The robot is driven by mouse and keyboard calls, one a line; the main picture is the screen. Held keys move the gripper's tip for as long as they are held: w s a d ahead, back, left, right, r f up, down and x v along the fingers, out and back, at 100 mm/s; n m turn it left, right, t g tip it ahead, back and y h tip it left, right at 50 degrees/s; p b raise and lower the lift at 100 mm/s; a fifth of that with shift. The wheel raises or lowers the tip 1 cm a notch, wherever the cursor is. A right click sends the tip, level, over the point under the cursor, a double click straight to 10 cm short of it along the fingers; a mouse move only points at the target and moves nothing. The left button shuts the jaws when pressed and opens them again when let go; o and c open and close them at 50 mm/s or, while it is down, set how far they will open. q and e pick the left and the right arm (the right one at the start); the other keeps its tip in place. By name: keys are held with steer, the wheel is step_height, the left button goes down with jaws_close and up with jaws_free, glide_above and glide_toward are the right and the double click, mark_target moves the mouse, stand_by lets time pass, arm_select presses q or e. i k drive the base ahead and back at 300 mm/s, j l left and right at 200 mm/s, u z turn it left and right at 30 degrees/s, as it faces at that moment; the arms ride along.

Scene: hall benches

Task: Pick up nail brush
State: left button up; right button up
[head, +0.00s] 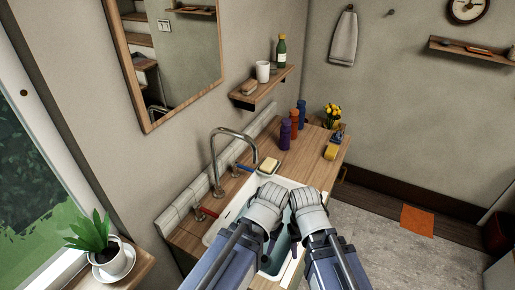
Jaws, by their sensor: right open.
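A small brown block with a paler lower part, which looks like the nail brush (249,88), lies at the near left end of the wooden wall shelf (262,94). It is too small to make out bristles. Both my arms reach in from the bottom over the sink. My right gripper (294,236) is open over the basin, with nothing seen in it. My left gripper (270,243) is beside it, its fingers mostly hidden by its own wrist.
A white cup (263,71) and green bottle (281,51) share the shelf. Below are the faucet (231,133), yellow soap (268,166), several coloured bottles (285,134) and a yellow item (331,150). A mirror (172,55) hangs left; a potted plant (111,256) stands lower left.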

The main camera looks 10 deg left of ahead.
mark_target(249, 87)
steer(key=l+u, duration=0.15)
steer(key=l, duration=1.2)
steer(key=i+l+u, duration=0.1)
steer(key=i+l, duration=0.7)
steer(key=i, duration=0.1)
